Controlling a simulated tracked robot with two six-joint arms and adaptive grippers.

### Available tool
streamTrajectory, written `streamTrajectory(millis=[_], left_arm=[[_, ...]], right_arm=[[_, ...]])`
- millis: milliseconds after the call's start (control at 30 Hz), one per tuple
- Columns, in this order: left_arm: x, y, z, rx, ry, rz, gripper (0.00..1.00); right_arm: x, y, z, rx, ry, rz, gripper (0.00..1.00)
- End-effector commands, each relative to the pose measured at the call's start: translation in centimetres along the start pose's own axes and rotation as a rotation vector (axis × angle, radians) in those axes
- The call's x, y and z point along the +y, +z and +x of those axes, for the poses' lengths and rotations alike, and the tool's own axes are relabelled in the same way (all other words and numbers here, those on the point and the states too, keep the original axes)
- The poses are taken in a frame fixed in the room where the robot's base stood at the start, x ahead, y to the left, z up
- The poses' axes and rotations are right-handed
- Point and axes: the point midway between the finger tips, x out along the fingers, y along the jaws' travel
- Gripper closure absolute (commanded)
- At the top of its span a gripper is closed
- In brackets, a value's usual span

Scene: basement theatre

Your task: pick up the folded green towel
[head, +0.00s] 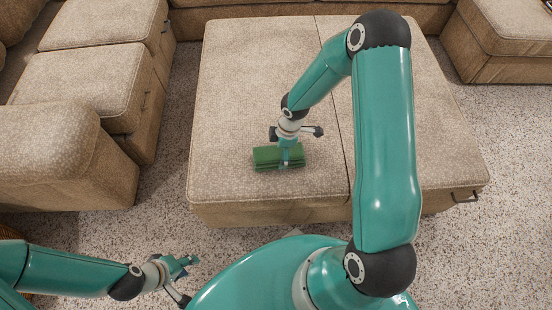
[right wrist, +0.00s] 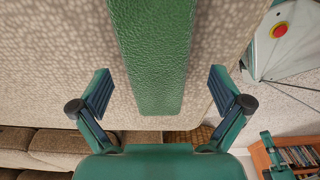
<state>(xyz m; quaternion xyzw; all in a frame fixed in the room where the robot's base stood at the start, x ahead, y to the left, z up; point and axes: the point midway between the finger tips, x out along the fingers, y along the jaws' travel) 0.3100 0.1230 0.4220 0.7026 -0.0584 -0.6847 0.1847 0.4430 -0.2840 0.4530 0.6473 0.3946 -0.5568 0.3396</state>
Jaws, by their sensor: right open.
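The folded green towel (head: 266,158) lies on top of the beige ottoman (head: 245,85), near its front edge. My right gripper (head: 287,160) is directly above the towel, pointing down, and partly covers it in the head view. In the right wrist view, the towel (right wrist: 152,55) runs as a long green strip between the two spread fingers of my right gripper (right wrist: 160,82). There is a visible gap on each side, and the jaws are open and empty. My left gripper (head: 188,278) is low at the left, over the floor, away from the towel, with its fingers apart and nothing between them.
The ottoman top is otherwise clear, with a seam (head: 338,125) right of the towel. Sofa sections (head: 85,85) stand at the left and back, and another seat (head: 505,35) at the far right. Speckled carpet (head: 490,235) is open at the right.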

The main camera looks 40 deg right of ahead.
Motion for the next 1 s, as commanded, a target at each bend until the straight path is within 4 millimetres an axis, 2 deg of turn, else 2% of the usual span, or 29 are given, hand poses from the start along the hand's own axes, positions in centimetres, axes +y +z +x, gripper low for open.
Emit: streamTrajectory(millis=[33,200,467,567,867,1000], left_arm=[[-0.3,0.0,0.7,0.0,0.0,0.0,0.6],[-0.5,0.0,1.5,0.0,0.0,0.0,0.6],[-0.5,0.0,1.4,0.0,0.0,0.0,0.6],[-0.5,0.0,1.4,0.0,0.0,0.0,0.6],[-0.5,0.0,1.4,0.0,0.0,0.0,0.6],[-0.5,0.0,1.4,0.0,0.0,0.0,0.6]], right_arm=[[0.0,0.1,1.3,0.0,-0.002,-0.001,0.0],[0.1,0.0,3.1,0.0,-0.001,-0.001,0.0],[0.1,0.0,3.2,0.0,0.0,0.0,0.0],[0.1,0.0,3.2,0.0,0.0,-0.001,0.13],[0.1,-0.1,3.2,0.0,0.0,-0.001,0.63],[0.1,-0.1,3.1,0.0,0.0,-0.002,0.63]])
